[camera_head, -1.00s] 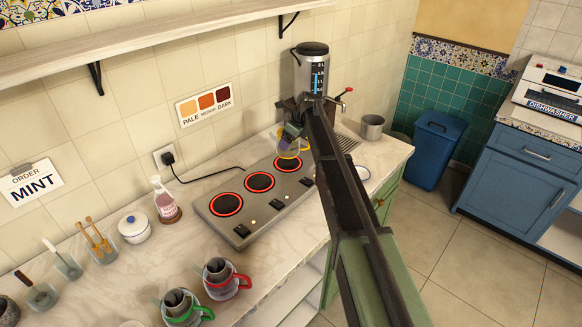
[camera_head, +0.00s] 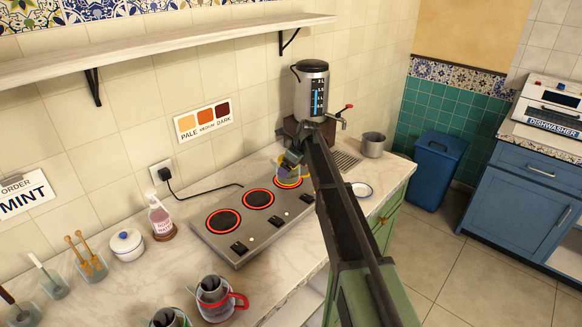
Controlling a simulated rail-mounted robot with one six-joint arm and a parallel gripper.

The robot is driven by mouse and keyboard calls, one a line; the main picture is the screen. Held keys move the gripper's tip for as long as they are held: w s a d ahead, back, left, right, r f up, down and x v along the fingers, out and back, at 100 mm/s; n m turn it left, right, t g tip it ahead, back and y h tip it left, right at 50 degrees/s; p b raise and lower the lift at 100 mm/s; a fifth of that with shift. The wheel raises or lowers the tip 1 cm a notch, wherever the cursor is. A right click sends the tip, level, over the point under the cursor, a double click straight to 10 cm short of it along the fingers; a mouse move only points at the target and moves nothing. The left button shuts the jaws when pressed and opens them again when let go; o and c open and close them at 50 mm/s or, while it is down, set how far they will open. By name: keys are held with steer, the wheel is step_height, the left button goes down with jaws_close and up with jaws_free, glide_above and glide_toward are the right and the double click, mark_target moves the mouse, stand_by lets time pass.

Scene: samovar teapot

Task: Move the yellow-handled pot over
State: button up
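The yellow-handled pot (camera_head: 286,172) is a clear glass vessel with yellow on it. It is at the far-right burner (camera_head: 289,183) of the hob and covers much of it. Whether its base touches the burner I cannot tell. My gripper (camera_head: 291,160) is at the pot's upper part and appears shut on its handle; my arm and gripper hide the pot's right side and the grip itself.
The hob (camera_head: 215,241) has two bare glowing burners to the left. The samovar (camera_head: 312,90) stands behind my arm, with a metal cup (camera_head: 373,145) and a saucer (camera_head: 362,189) to its right. A red-handled pot (camera_head: 215,297) stands at the front.

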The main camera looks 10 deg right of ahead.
steer(key=shift+r, duration=0.1)
steer(key=shift+r+p, duration=0.3)
steer(key=shift+p, duration=0.1)
steer(key=p+v, duration=1.1)
steer(key=v, duration=0.1)
steer(key=s+a+f+n+g+h, duration=0.1)
steer(key=s+n, duration=1.2)
steer(key=s, duration=0.7)
steer(key=s+a+f+n+g+h+b, duration=0.1)
steer(key=s+a+n+g+h, duration=0.1)
steer(key=s+n, duration=1.1)
steer(key=s, duration=0.7)
steer(key=shift+s+a+f, duration=0.2)
steer(key=shift+s+f, duration=0.1)
